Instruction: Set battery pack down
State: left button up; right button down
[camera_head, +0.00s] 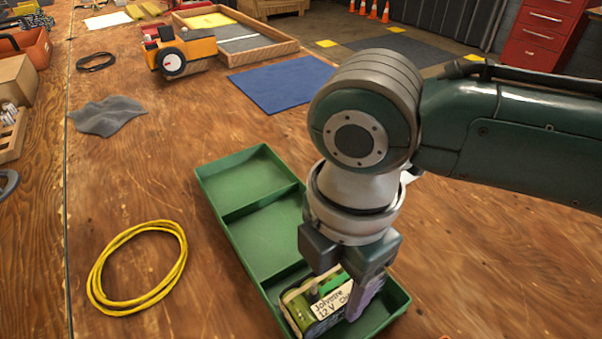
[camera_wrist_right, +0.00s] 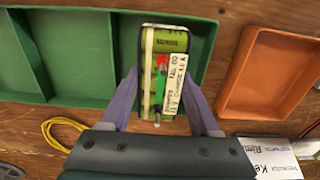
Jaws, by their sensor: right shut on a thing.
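The battery pack (camera_head: 318,303) is green with cream edges and a white handwritten label. It is in the near compartment of the green three-part tray (camera_head: 262,237), within its walls in the head view. My right gripper (camera_head: 352,293) is shut on the pack from above. In the right wrist view the pack (camera_wrist_right: 160,75) is between the two purple-grey fingers of my right gripper (camera_wrist_right: 162,92), with the tray (camera_wrist_right: 75,50) behind it. I cannot tell whether the pack touches the tray floor. The other two compartments are empty. My left gripper is not in view.
A coiled yellow cable (camera_head: 183,255) lies left of the tray. A blue mat (camera_head: 283,84), a grey cloth (camera_head: 108,114) and an orange toy-like vehicle (camera_head: 182,52) are farther back. An orange tray (camera_wrist_right: 268,75) and white cards (camera_wrist_right: 270,158) show in the wrist view.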

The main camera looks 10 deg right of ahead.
aim_at(337, 280)
jog(key=shift+w+f, duration=0.1)
jog(key=shift+f, duration=0.15)
jog(key=shift+f, duration=0.1)
jog(key=shift+c, duration=0.6)
grip_release()
notch_tip(337, 280, up, 11)
jog(key=p, duration=0.4)
jog(key=s+a+m+t+y, duration=0.2)
jog(key=s+a+m+y, duration=0.2)
jog(key=s+m, duration=0.3)
jog(key=s+d+f+m+t+h, duration=0.1)
jog(key=s+d+m+h, duration=0.2)
jog(key=d+m, duration=1)
jog(key=shift+s+d+f+t+h, duration=0.2)
jog(key=shift+s+t+h, duration=0.15)
jog(key=shift+s, duration=0.8)
